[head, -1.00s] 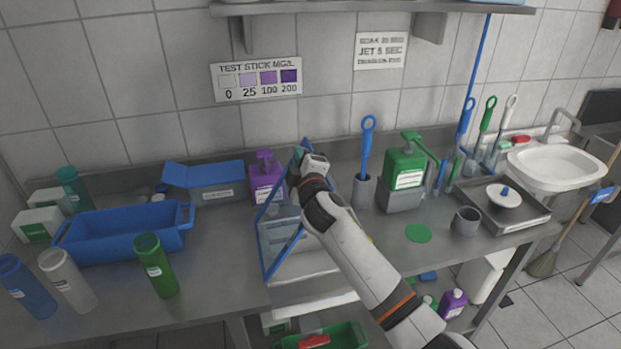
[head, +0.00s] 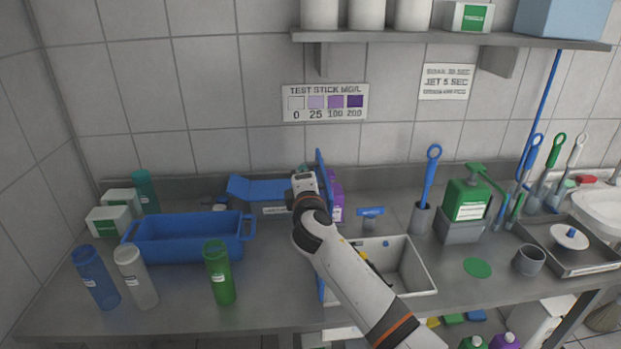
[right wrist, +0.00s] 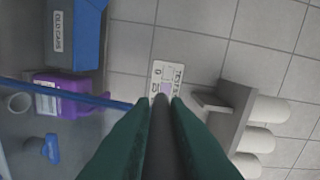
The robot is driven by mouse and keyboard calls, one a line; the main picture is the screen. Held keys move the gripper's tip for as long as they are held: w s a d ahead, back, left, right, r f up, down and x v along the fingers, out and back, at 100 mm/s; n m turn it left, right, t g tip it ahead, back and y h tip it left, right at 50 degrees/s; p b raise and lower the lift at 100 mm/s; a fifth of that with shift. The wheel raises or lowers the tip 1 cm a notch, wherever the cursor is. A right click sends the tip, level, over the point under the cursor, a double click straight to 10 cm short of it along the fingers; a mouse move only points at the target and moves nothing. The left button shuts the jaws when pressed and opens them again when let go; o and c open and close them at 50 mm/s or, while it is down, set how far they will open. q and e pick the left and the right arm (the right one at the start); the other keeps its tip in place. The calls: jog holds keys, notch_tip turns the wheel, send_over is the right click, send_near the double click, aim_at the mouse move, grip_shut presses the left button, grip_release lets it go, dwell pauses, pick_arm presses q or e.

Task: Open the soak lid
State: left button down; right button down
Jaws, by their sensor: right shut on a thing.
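The soak lid (head: 321,178) is a blue-framed panel, seen nearly edge-on in the head view. It stands about upright at the left side of the white soak tub (head: 412,262). The tub's right part shows open, with small coloured things inside; my right arm covers its front left. My right gripper (head: 303,176) is at the lid's upper part, on its left side. In the right wrist view its green fingers (right wrist: 160,101) are shut on a dark grey bar, seemingly the lid's handle. A blue frame edge (right wrist: 75,94) crosses to the left there. My left gripper is not in view.
A blue basin (head: 190,240) and several bottles, including a green one (head: 219,275), stand left. A blue open box (head: 262,189) and a purple bottle (head: 337,200) are behind the lid. A green pump bottle (head: 465,200) stands right. A wall shelf (head: 450,38) hangs above.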

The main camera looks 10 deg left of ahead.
jog(key=shift+a+r, duration=0.1)
jog(key=shift+r, duration=0.15)
jog(key=c, duration=1.5)
grip_release()
jog(key=shift+o, duration=0.2)
jog(key=shift+f, duration=0.1)
jog(key=shift+s+f, duration=0.1)
jog(key=shift+s+d, duration=0.2)
jog(key=shift+s, duration=0.25)
jog(key=b+v, duration=0.1)
jog(key=v, duration=1)
jog(key=shift+b, duration=0.4)
